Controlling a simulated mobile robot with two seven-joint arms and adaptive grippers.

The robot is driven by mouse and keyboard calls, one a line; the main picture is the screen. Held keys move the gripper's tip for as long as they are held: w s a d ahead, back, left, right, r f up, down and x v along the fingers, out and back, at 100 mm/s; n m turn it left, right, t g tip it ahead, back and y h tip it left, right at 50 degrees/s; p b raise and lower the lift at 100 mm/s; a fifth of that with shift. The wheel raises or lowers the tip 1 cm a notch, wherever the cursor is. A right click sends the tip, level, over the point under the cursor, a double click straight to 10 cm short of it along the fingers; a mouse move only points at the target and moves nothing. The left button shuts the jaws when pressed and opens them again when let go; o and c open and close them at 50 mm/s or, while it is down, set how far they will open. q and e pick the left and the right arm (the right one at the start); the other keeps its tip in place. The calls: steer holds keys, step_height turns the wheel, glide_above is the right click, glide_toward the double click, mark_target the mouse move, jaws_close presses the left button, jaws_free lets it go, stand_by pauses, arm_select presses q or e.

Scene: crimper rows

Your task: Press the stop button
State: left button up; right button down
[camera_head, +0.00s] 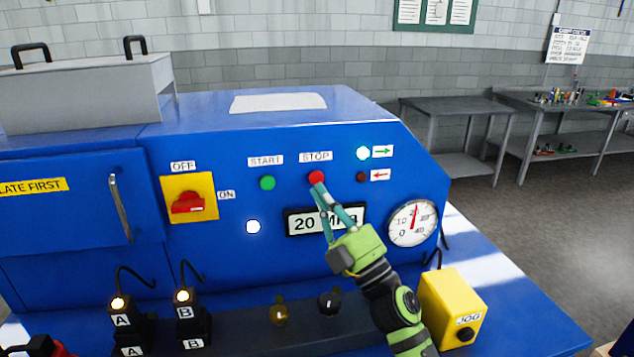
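The red stop button (316,177) sits under the STOP label (316,156) on the blue machine's front panel. My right gripper (318,190), with teal fingers on a green body, reaches up from the lower right. Its fingers come together at their tips, just below the stop button in the picture. The tips overlap the button's lower edge or lie very close to it; I cannot tell whether they touch. It holds nothing that I can see. The fingers hide part of the number display (300,222). My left gripper does not show.
The green start button (267,183) is left of the stop button. A red rotary switch (188,203) on a yellow plate is further left. A yellow JOG box (452,298) stands lower right.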

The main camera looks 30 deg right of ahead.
steer(key=shift+w+d, duration=0.15)
steer(key=shift+w, duration=0.35)
stand_by(1.2)
steer(key=shift+w+d, duration=0.1)
steer(key=shift+w, duration=0.3)
steer(key=shift+w+d, duration=0.15)
steer(key=shift+w, duration=0.3)
stand_by(0.5)
steer(key=shift+s, duration=0.15)
stand_by(0.3)
steer(key=shift+s+a, duration=0.2)
steer(key=shift+s, duration=0.5)
steer(key=shift+s, duration=0.1)
steer(key=shift+s+a+p, duration=0.2)
steer(key=shift+s, duration=0.6)
steer(key=shift+s+a+p, duration=0.25)
steer(key=shift+s, duration=0.5)
steer(key=shift+s+a+p, duration=0.2)
steer(key=shift+s, duration=0.6)
